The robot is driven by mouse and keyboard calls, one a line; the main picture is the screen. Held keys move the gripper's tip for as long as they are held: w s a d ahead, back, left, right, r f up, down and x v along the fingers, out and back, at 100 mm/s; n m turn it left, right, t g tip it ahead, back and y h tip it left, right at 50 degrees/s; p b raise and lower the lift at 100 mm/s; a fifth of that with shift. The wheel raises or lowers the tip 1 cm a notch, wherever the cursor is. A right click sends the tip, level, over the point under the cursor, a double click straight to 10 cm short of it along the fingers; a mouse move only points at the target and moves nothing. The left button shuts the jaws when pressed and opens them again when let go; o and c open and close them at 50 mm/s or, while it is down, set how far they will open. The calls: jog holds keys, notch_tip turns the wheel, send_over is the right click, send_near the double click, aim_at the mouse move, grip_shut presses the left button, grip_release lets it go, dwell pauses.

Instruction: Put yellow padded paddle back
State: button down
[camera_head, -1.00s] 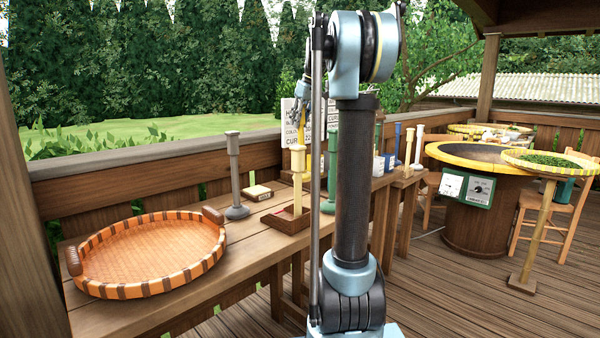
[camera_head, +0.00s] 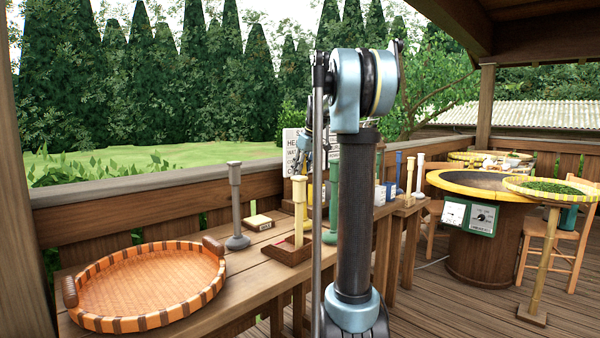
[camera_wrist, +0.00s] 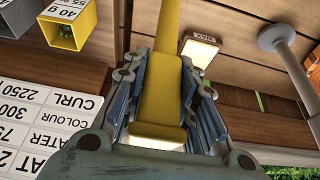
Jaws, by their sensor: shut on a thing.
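The yellow padded paddle (camera_head: 299,208) stands upright at the wooden holder (camera_head: 288,254) on the bench. Its lower end shows against the holder, and I cannot tell whether it rests there. My gripper (camera_head: 302,165) is at the paddle's top, partly behind my arm. In the wrist view, my gripper (camera_wrist: 165,105) is shut on the yellow handle (camera_wrist: 168,75), with a finger on each side. The shaft runs out of the top of that view, so the padded end is hidden there.
An orange woven tray (camera_head: 72,312) fills the bench's left end. A green paddle (camera_head: 332,200) is close on the right, and a printed sign (camera_wrist: 48,120) is near the gripper.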

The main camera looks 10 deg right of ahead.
jog(key=shift+f, duration=0.1)
jog(key=c, duration=1.3)
grip_release()
